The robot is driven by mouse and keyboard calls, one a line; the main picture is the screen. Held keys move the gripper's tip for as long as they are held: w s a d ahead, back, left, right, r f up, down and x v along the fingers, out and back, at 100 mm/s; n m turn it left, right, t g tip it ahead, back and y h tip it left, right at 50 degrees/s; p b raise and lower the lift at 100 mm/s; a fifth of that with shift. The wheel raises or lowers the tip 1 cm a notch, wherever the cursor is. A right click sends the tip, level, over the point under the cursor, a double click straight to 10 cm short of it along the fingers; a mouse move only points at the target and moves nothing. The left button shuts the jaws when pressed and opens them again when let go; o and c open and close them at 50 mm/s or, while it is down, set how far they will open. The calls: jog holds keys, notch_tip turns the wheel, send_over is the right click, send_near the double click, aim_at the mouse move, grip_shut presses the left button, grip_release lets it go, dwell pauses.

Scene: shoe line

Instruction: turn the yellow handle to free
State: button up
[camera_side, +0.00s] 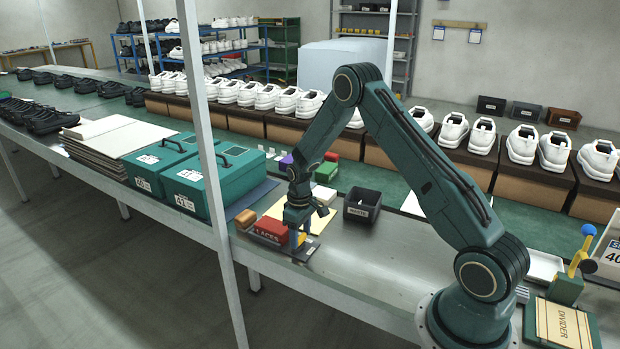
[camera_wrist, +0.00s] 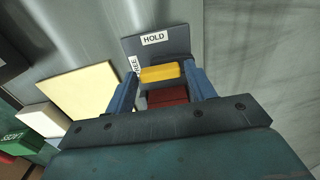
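The yellow handle (camera_wrist: 160,73) is a short bar in the wrist view, lying left to right over a dark plate (camera_wrist: 178,42). The plate has a HOLD label (camera_wrist: 154,38) beyond the handle and a partly hidden FREE label (camera_wrist: 134,66) at its left. A dark red block (camera_wrist: 167,96) shows below the handle. My gripper (camera_wrist: 162,80) has its blue fingers on either side of the handle, close to its ends. I cannot tell whether they touch it. In the side view my gripper (camera_side: 299,240) points down at the bench's front edge, with the handle mostly hidden there.
Teal boxes (camera_side: 207,180) stand left.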

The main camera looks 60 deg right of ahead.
aim_at(301, 236)
notch_tip(301, 236, up, 14)
dwell(0.9)
jog(key=s+a+r+t, duration=0.1)
jog(key=s+a+r, duration=0.45)
jog(key=r, duration=0.25)
jog(key=s+a+r+t, duration=0.2)
jog(key=s+a+r, duration=0.35)
jog(key=r, duration=0.25)
jog(key=s+a+r+t, duration=0.1)
jog(key=s+a, duration=0.2)
jog(key=s, duration=0.5)
jog(key=s+a+r+t, duration=0.1)
jog(key=s+a, duration=0.3)
jog(key=s, duration=0.4)
jog(key=shift+s+a+r+t, duration=0.25)
jog(key=shift+s+r+t, duration=0.1)
jog(key=shift+r, duration=0.35)
